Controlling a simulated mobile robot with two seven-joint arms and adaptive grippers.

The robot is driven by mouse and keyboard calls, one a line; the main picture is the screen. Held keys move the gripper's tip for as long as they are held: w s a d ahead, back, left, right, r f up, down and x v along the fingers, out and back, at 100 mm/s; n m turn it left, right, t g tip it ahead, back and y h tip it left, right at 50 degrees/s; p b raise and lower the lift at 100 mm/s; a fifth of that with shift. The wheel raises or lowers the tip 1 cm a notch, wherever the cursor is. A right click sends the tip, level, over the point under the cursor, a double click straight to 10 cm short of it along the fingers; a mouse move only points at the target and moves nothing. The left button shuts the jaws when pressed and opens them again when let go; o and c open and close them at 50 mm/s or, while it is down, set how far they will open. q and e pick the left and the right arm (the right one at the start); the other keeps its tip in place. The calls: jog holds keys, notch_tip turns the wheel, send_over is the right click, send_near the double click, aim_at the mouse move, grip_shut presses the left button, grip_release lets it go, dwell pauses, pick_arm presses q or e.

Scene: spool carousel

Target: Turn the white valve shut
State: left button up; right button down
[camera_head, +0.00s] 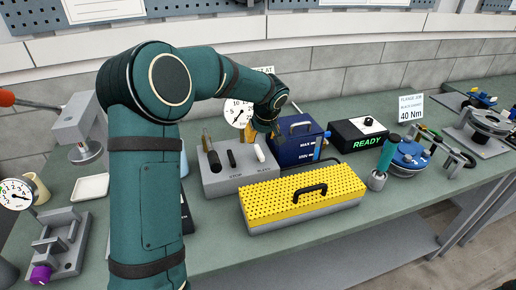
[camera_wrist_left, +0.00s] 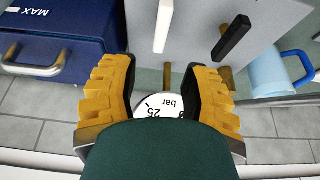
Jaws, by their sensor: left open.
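The white valve handle (camera_head: 260,153) stands at the right end of a grey valve block (camera_head: 240,180), and the black handle (camera_head: 231,158) is to its left. In the left wrist view the white handle (camera_wrist_left: 163,25) lies beyond the fingertips, roughly in line with a short brass pipe (camera_wrist_left: 167,76). My left gripper (camera_head: 266,129) has yellow fingers and is just behind and above the white handle. In the wrist view the left gripper (camera_wrist_left: 162,72) is open, with a gauge face (camera_wrist_left: 165,107) showing between its fingers. My right gripper is not in view.
A blue tank (camera_head: 297,138) stands close to the right of the left gripper. A yellow perforated case (camera_head: 302,197) lies in front of the block. A round gauge (camera_head: 238,112) rises behind it. A black box reading READY (camera_head: 360,134) is farther right.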

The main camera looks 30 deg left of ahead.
aim_at(258, 148)
pick_arm(q)
jog(key=x, duration=0.8)
jog(key=shift+w+a+f, duration=0.15)
jog(key=shift+f, duration=0.05)
jog(key=shift+c, duration=0.3)
grip_shut()
